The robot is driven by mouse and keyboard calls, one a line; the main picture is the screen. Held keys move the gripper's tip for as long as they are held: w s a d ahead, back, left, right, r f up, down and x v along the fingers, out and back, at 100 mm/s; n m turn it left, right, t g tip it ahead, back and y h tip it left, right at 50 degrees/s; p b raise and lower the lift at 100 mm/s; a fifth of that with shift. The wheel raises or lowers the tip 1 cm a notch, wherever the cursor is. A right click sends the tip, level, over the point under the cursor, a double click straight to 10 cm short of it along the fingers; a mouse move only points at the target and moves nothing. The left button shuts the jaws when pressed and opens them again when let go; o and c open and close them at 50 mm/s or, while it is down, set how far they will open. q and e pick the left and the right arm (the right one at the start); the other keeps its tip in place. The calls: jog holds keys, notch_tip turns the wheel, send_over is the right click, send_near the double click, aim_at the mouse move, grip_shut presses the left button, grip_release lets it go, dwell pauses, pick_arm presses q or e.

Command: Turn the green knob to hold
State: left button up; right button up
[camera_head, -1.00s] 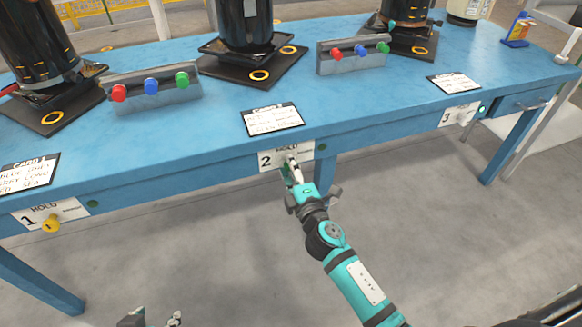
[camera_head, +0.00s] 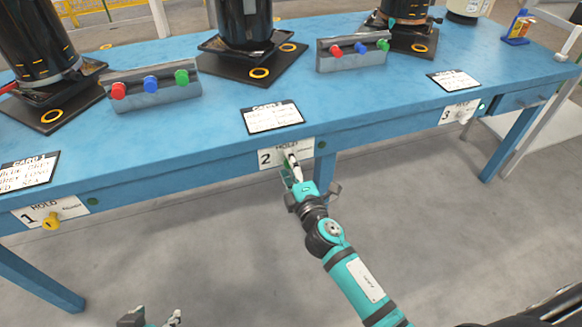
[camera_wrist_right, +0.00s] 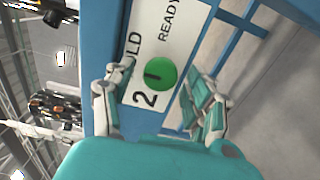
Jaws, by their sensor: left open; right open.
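The green knob (camera_wrist_right: 161,75) sits on a white plate (camera_wrist_right: 180,50) marked 2, HOLD and READY in the right wrist view. A dark mark on the knob lies on its left half, on the side of the partly hidden word HOLD. My right gripper (camera_wrist_right: 158,108) is open, with one finger on each side of the knob and visible gaps between. In the head view my right gripper (camera_head: 293,168) is at plate 2 on the table's front edge and largely covers the knob. My left gripper (camera_head: 157,316) is open and empty at the bottom edge.
The blue table (camera_head: 215,125) carries dark machines, button boxes (camera_head: 152,87) and printed cards (camera_head: 272,117). A yellow knob (camera_head: 51,221) is on plate 1 at left; plate 3 (camera_head: 460,112) is at right. The floor before the table is clear.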

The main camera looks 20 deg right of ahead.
jog(key=s, duration=1.2)
jog(key=shift+d, duration=0.2)
jog(key=shift+d, duration=0.1)
